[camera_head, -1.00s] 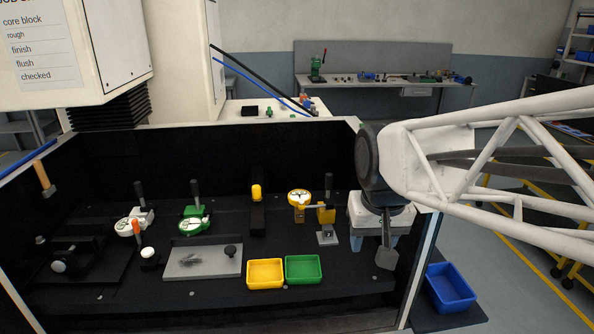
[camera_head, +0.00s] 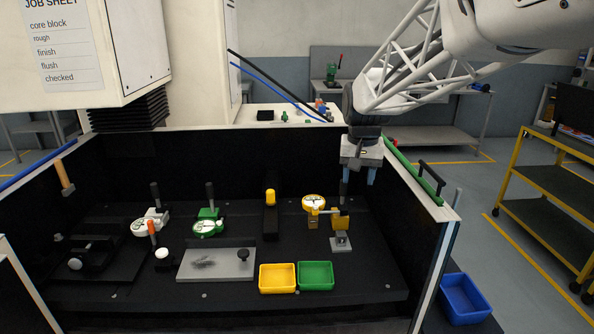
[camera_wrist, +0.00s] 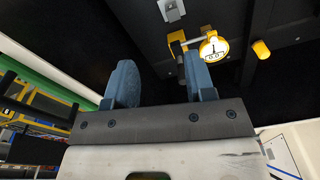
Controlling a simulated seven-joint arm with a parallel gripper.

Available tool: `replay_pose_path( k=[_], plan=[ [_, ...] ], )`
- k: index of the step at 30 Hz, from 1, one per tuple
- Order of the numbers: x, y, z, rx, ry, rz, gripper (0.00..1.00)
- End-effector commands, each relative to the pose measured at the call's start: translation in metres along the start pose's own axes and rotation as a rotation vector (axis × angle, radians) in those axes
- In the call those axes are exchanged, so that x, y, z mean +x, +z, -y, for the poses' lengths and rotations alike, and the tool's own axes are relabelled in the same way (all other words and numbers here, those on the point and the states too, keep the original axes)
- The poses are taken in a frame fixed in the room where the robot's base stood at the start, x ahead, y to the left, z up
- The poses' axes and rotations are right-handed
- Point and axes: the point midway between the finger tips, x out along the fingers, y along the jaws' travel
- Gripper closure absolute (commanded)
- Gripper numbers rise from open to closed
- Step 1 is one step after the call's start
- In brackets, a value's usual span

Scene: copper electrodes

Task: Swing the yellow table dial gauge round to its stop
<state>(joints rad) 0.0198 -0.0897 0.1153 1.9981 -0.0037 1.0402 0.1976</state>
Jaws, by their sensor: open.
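The yellow table dial gauge (camera_head: 314,202) has a round white face with a yellow rim and stands at the right of the black bed. Its arm joins a yellow block (camera_head: 339,221) with a dark upright handle behind it. A grey plate with a small block (camera_head: 341,241) lies in front. My gripper (camera_head: 359,174) hangs above and slightly right of the gauge, fingers down, apart from it. In the wrist view the blue fingers (camera_wrist: 160,72) are spread with nothing between them. The gauge (camera_wrist: 214,48) shows beyond the right finger, which partly overlaps its mount.
A yellow-topped post (camera_head: 270,197) stands left of the gauge. Green (camera_head: 207,228) and white (camera_head: 150,222) dial gauges stand farther left. Yellow (camera_head: 278,291) and green (camera_head: 316,289) trays lie in front. The enclosure's right wall (camera_head: 432,250) is close; black bed right of the gauge is bare.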

Motion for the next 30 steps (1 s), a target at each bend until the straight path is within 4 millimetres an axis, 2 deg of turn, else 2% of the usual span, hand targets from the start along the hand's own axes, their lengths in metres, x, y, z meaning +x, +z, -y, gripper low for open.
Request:
replay_pose_path(
  k=[1, 9, 18, 24, 30],
  plan=[
    [0.004, -0.013, 0.002, 0.006, 0.001, 0.007, 0.5],
    [0.025, -0.075, 0.013, 0.043, 0.006, 0.035, 0.5],
    [0.053, -0.136, 0.024, 0.081, 0.013, 0.065, 0.5],
    [0.063, -0.158, 0.027, 0.096, 0.015, 0.074, 0.5],
    [0.066, -0.162, 0.028, 0.099, 0.016, 0.076, 0.5]
  ],
)
